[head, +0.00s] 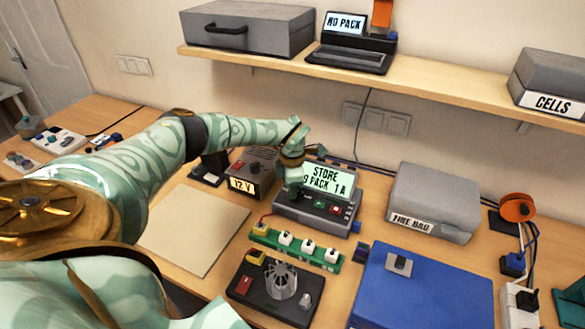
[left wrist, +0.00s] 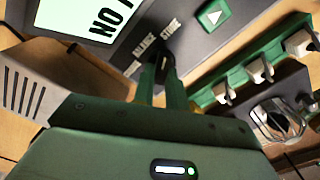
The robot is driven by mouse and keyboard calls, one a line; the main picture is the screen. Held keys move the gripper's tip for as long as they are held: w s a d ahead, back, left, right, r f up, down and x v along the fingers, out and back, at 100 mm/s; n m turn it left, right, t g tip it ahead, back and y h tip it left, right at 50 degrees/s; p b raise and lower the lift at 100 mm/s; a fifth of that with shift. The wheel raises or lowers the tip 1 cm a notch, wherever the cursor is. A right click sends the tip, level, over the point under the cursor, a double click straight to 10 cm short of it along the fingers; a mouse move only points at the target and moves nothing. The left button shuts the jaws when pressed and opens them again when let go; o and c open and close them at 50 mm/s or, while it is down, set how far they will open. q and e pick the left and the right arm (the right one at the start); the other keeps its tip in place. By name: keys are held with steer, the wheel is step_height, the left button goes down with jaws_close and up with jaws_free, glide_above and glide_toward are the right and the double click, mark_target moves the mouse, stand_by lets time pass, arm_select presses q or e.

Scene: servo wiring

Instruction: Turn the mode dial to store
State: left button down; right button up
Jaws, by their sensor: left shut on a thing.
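The charger (head: 312,212) is a dark grey box with a tilted lit screen (head: 327,178) that reads "STORE" above a line ending "PACK 1 A". My left gripper (head: 293,190) reaches down to the left part of its control face. In the left wrist view my two green fingers (left wrist: 163,85) are shut on the dark mode dial (left wrist: 163,62). The labels "BALANCE" and "STORE" show just beyond the dial. My right gripper is out of view.
A green board with white plugs (head: 297,246) and a black fan unit (head: 277,285) stand in front of the charger. A 12 V supply (head: 252,172) is close on its left. A grey fire bag (head: 433,200) and blue case (head: 425,290) are right. A pale mat (head: 195,228) is bare.

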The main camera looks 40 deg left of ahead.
arm_select(q)
steer(key=shift+w+r, duration=0.1)
stand_by(0.3)
steer(key=c, duration=1.4)
jaws_free()
steer(key=shift+c, duration=0.2)
step_height(320, 180, up, 16)
steer(key=p, duration=0.2)
